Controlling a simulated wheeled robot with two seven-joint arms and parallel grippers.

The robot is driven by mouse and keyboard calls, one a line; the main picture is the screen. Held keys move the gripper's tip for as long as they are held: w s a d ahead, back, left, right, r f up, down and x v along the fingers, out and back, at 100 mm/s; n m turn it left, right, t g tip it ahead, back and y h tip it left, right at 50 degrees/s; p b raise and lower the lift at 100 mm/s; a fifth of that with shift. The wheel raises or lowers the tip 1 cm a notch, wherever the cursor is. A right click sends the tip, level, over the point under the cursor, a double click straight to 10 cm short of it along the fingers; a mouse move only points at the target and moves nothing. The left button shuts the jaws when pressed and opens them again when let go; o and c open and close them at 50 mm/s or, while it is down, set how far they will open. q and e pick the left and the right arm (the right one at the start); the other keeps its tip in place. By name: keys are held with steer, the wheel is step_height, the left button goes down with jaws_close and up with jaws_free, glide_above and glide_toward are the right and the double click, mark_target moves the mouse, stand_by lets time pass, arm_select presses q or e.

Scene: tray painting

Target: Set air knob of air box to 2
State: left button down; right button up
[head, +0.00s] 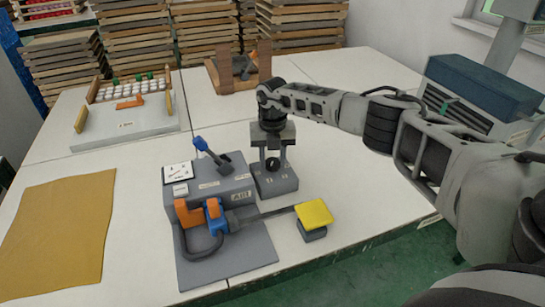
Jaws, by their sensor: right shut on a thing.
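The air box (278,187) is a small grey box with a few pale marks, standing against the right side of a larger grey unit (232,187). A dark round knob (272,164) sits on top of it. My right gripper (273,160) points straight down over the box, with one finger on each side of the knob, and is shut on it. The number the knob points to is too small to read. My left gripper is out of view.
The unit carries a small dial (178,172), a blue-handled lever (201,145) and an orange-and-blue tool (213,214) with a hose. A yellow-topped block (314,212) stands front right. A brown sheet (60,235) lies left. A tray of white pieces (125,122) stands behind.

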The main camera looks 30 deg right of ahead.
mark_target(273, 160)
steer(key=o, duration=1)
step_height(273, 160, up, 16)
steer(key=b, duration=0.1)
